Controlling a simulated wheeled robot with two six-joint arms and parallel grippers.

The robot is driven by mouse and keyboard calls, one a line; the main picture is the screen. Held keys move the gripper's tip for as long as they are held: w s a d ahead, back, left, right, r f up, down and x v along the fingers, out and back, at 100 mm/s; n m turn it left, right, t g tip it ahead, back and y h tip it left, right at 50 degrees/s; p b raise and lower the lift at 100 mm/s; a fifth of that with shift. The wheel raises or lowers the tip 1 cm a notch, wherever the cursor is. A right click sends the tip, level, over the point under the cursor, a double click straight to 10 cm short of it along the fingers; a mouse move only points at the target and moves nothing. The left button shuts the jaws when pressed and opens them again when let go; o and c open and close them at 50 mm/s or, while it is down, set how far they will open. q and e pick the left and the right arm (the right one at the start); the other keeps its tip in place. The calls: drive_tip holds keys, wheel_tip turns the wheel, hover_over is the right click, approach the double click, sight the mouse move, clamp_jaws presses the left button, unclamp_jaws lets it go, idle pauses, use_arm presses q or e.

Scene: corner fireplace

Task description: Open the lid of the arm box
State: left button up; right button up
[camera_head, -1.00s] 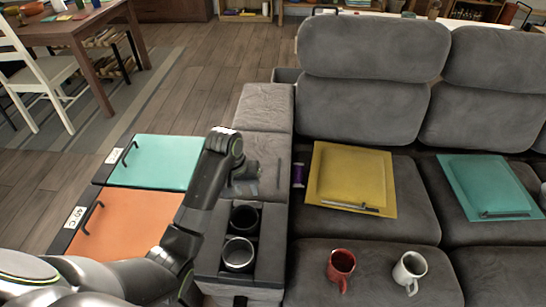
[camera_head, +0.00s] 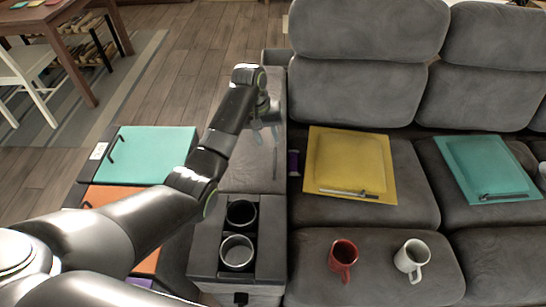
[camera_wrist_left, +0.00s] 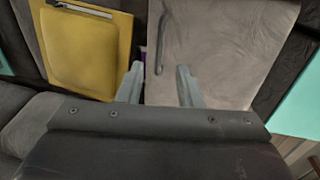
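The arm box is the grey sofa armrest, with a long grey leather lid (camera_head: 246,168) behind two cup holders. The lid looks down and flat; no gap shows. In the left wrist view the lid (camera_wrist_left: 222,50) fills the middle, with a thin dark curved handle (camera_wrist_left: 160,50) near its left edge. My left gripper (camera_head: 266,130) is over the lid in the head view. In the left wrist view its fingers (camera_wrist_left: 160,78) are apart with nothing held, and the handle shows between and beyond them. I cannot tell any contact. My right gripper is out of view.
Cup holders (camera_head: 238,252) sit at the armrest's front. Boxes with turquoise (camera_head: 150,156) and orange lids stand left of it. On the sofa are a yellow folder-like item (camera_head: 348,163), a turquoise one (camera_head: 488,168), a red mug (camera_head: 342,256) and a white mug (camera_head: 412,258).

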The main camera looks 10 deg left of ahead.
sight(274, 161)
use_arm(q)
drive_tip(key=f, duration=0.2)
drive_tip(key=d+f, duration=0.1)
drive_tip(key=f, duration=0.2)
drive_tip(key=f+b, duration=0.1)
drive_tip(key=f, duration=0.2)
drive_tip(key=shift+w+d, duration=0.15)
drive_tip(key=shift+d, duration=0.1)
drive_tip(key=shift+d+f, duration=0.1)
drive_tip(key=shift+f, duration=0.45)
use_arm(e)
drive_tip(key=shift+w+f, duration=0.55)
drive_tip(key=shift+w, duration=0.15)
use_arm(q)
drive_tip(key=shift+c, duration=0.6)
clamp_jaws()
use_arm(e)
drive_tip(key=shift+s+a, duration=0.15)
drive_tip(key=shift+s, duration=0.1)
